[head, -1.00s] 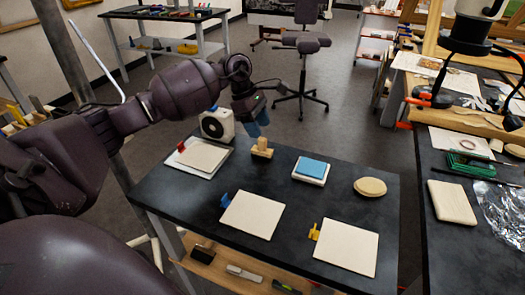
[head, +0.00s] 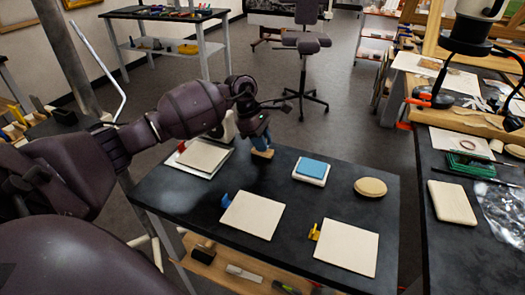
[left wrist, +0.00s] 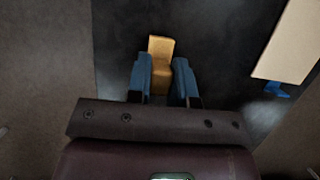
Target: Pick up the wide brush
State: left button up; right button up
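A tan wooden piece (head: 263,153) stands on the dark table near its far edge, mostly hidden behind my left gripper (head: 259,140) in the head view. I take it for the wide brush or its holder; bristles cannot be made out. In the left wrist view the piece (left wrist: 161,48) reaches from beyond the fingertips back between the two blue fingers of my left gripper (left wrist: 161,68). The fingers are apart, one on each side of it. Firm contact cannot be seen. My right gripper is not in view.
On the dark table (head: 185,208) are pale square panels (head: 252,215), a blue pad on a white block (head: 311,169), a round tan block (head: 370,187) and small blue and yellow clips. A white device stands behind my left gripper. A cluttered bench (head: 430,230) is at the right.

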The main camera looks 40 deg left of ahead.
pick_arm(q)
grip_shut()
jog(key=shift+r, duration=0.1)
notch_tip(320, 180, up, 20)
jog(key=p, duration=0.1)
jog(key=shift+o, duration=0.9)
grip_release()
jog(key=shift+c, duration=1.2)
